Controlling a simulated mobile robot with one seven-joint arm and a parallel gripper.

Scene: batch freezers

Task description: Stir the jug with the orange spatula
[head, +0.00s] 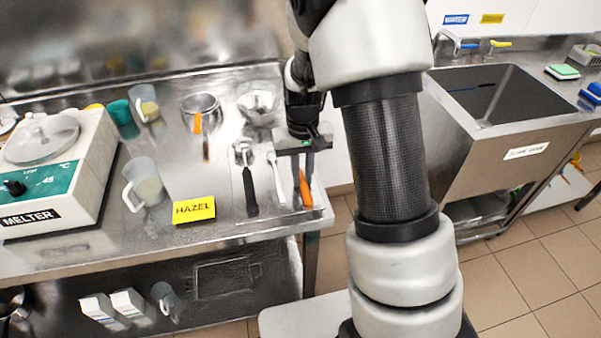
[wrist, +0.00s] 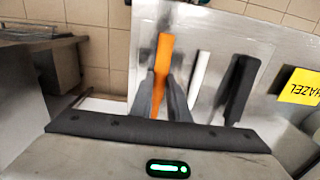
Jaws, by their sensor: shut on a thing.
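My gripper (head: 302,172) is over the right end of the steel table, pointing down, with its fingers closed around the orange spatula (head: 306,190). In the wrist view the spatula's orange handle (wrist: 163,60) runs between the two dark fingertips (wrist: 165,92). The spatula's far end is hard to make out. A clear jug (head: 146,183) with pale contents stands left of the yellow HAZEL label (head: 194,209), well apart from my gripper. Another clear jug (head: 146,103) stands farther back. I cannot tell which jug is meant.
A white-handled tool (head: 276,178) and a black-handled tool (head: 249,190) lie just left of my gripper. A metal pot (head: 200,107) and a bowl (head: 258,102) stand behind. The melter (head: 55,180) fills the table's left end. A sink (head: 495,95) stands at right.

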